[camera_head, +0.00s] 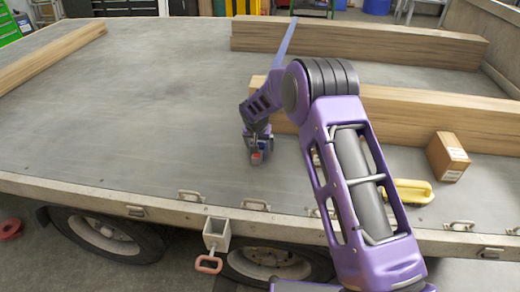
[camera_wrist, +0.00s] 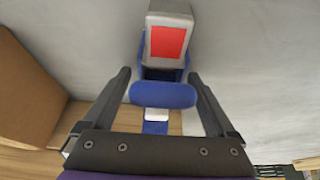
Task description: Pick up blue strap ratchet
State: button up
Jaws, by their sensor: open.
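The blue strap ratchet (camera_wrist: 163,95) shows in the wrist view, with a blue rounded handle and a grey end bearing a red square. In the head view its grey and red end (camera_head: 256,156) shows just below my gripper (camera_head: 257,138), over the trailer bed. My gripper, also in the wrist view (camera_wrist: 160,76), is open. Its two dark fingers stand to either side of the blue handle, with visible gaps. The grey and red end lies beyond the fingertips. In the head view most of the ratchet is hidden by my gripper.
The flat trailer bed (camera_head: 130,110) is clear to the left. Wooden beams (camera_head: 400,47) lie behind, with another beam (camera_head: 430,115) to the right of my gripper. A cardboard box (camera_head: 447,157) and a yellow object (camera_head: 408,190) lie at the right. Metal loops line the front edge.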

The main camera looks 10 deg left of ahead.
grip_shut()
jog(key=shift+r, duration=0.1)
dwell(0.3)
jog(key=shift+r, duration=0.1)
